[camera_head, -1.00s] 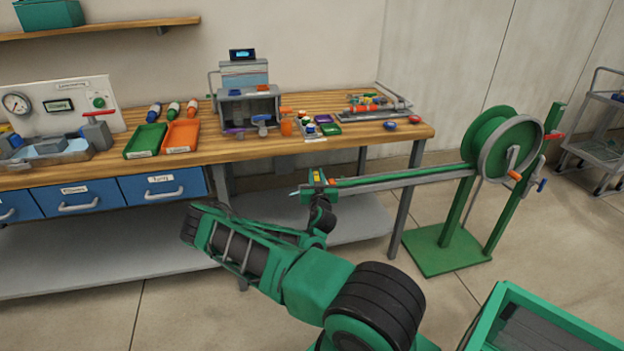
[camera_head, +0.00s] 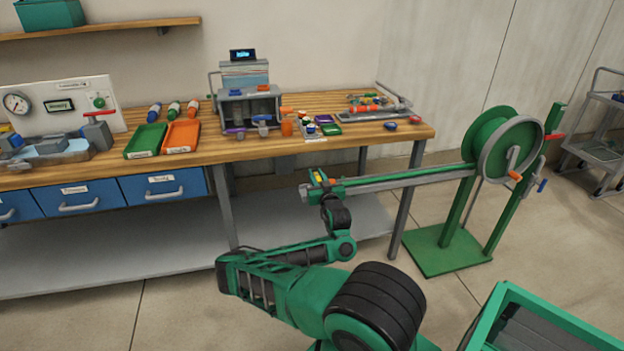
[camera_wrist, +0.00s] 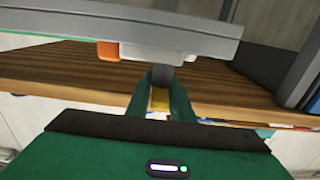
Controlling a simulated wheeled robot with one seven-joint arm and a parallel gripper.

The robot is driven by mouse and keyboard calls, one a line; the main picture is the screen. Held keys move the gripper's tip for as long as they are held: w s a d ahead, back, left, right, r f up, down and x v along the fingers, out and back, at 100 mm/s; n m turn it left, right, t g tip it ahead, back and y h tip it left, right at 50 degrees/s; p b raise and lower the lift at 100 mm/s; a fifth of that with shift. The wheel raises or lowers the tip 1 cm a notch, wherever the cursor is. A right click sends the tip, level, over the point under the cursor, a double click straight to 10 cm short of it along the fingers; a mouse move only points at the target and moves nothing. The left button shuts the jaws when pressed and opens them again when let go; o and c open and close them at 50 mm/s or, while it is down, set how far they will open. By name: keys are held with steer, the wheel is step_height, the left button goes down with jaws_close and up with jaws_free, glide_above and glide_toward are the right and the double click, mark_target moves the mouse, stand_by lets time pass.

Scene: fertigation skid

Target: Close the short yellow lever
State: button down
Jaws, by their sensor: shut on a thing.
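In the wrist view, the green fingers of my gripper (camera_wrist: 160,100) are closed around a small yellow piece (camera_wrist: 160,98), which looks like the short yellow lever. A grey stem (camera_wrist: 162,75) stands just beyond the fingertips, under a grey bar (camera_wrist: 120,28). In the head view, my black wrist (camera_head: 335,212) is just below the free end of a long green and grey boom (camera_head: 400,180). Small orange and yellow parts show at that end. My fingers and the lever are too small there to tell apart.
An orange piece (camera_wrist: 108,50) sits under the grey bar, left of my fingers. A green hose reel (camera_head: 495,150) on a green stand carries the boom. The wooden workbench (camera_head: 290,150) with trays and fittings is behind. A green crate (camera_head: 545,320) is at lower right.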

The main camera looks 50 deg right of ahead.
steer(key=shift+f, duration=0.15)
steer(key=c, duration=1.7)
jaws_free()
